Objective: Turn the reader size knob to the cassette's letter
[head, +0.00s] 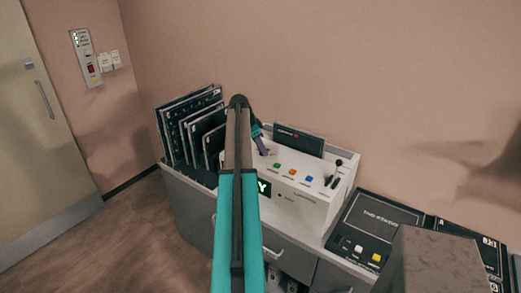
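The reader (312,208) is a white box on the counter, with green, orange and blue buttons on its sloped top. A dark cassette (298,141) stands upright at its back; I cannot read a letter on it. A lit green display (264,187) on the reader's front shows "Y", partly hidden by my arm. A small dark round spot (279,195) is beside it; I cannot tell whether it is the size knob. My gripper (262,145) is small and mostly behind my teal arm, over the reader's left part. Its fingers are not clear.
Several dark panels (172,128) stand in a rack at the counter's left end. A black console (372,222) with white and yellow buttons lies to the right.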

